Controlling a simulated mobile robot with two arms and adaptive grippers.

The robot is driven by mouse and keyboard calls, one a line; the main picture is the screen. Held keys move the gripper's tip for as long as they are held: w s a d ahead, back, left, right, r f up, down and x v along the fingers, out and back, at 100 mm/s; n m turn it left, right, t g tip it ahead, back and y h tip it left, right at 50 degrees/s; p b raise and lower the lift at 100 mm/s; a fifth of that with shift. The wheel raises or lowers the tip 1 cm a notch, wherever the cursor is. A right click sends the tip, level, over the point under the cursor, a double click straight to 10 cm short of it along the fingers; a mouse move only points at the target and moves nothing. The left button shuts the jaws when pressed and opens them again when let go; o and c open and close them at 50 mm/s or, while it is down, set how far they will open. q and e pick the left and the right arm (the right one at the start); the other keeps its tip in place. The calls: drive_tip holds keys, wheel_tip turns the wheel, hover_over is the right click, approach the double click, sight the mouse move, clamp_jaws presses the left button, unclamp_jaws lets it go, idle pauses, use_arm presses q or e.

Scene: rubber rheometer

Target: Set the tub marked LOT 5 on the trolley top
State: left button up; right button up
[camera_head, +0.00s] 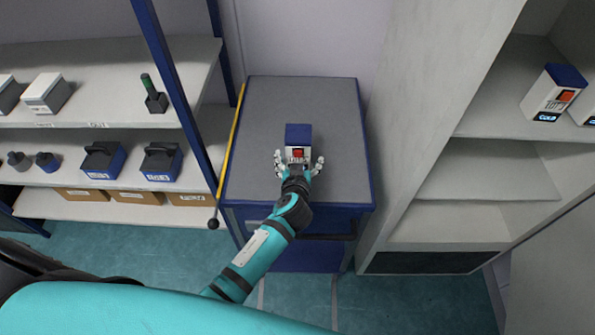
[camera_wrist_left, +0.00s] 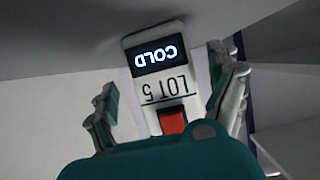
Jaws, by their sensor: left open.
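The tub marked LOT 5 (camera_head: 298,134) has a blue lid, a white body and a red square on its front. It stands on the grey trolley top (camera_head: 262,105), around the middle. In the left wrist view the tub (camera_wrist_left: 162,85) appears upside down, with LOT 5 and a lit COLD display readable, and its base meets the grey surface. My left gripper (camera_head: 298,163) is open at the tub's near side. Its fingers (camera_wrist_left: 170,105) stand on both sides of the tub with visible gaps. My right gripper is out of view.
A similar blue-lidded tub (camera_head: 552,95) and part of another stand on the right shelf. The left shelves hold a green-topped tool (camera_head: 154,95), dark-blue boxes (camera_head: 103,160) and cardboard bins (camera_head: 137,197). The trolley top around the tub is clear. A yellow strip (camera_head: 229,150) runs along its left edge.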

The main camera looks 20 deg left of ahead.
use_arm(q)
drive_tip(key=b+v, duration=0.1)
drive_tip(key=v, duration=0.9)
drive_tip(key=shift+s+r, duration=0.1)
drive_tip(key=shift+s, duration=0.05)
